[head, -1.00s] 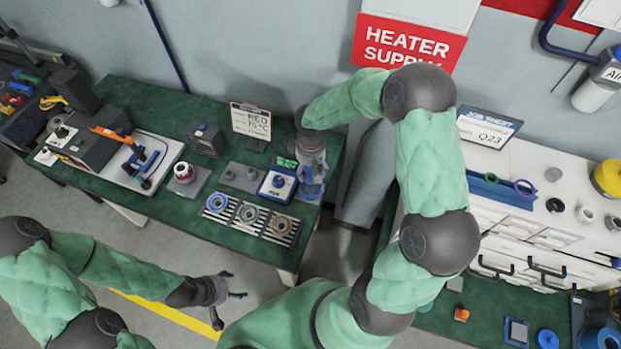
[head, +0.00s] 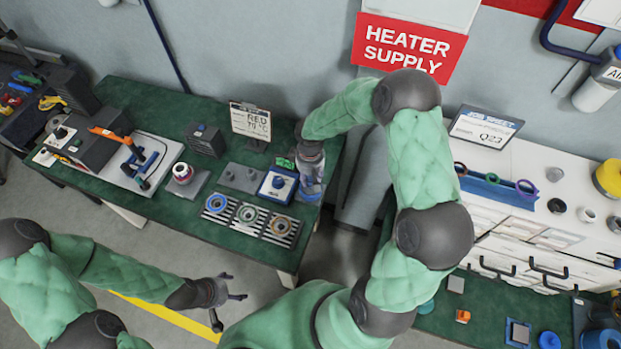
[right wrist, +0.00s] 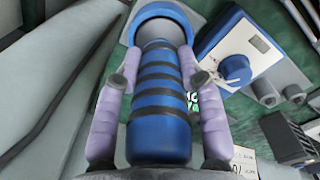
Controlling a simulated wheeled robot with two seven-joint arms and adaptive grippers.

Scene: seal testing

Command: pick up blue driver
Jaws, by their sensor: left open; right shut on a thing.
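The blue driver (right wrist: 160,135) has a blue body with dark bands. It fills the space between the lilac fingers of my right gripper (right wrist: 160,85) in the right wrist view, and the gripper is shut on it. A wider blue rim (right wrist: 163,18) surrounds the driver's far end; I cannot tell whether the two touch. In the head view my right gripper (head: 311,185) is low over the right end of the green bench and mostly hides the driver. My left gripper (head: 235,287) is open and empty in front of the bench, over the floor.
A blue-and-white box with a knob (head: 278,185) stands just left of my right gripper. A striped mat with rings (head: 264,232) lies in front of it. A sign (head: 250,121) stands behind. A white drawer cabinet (head: 545,160) is at the right.

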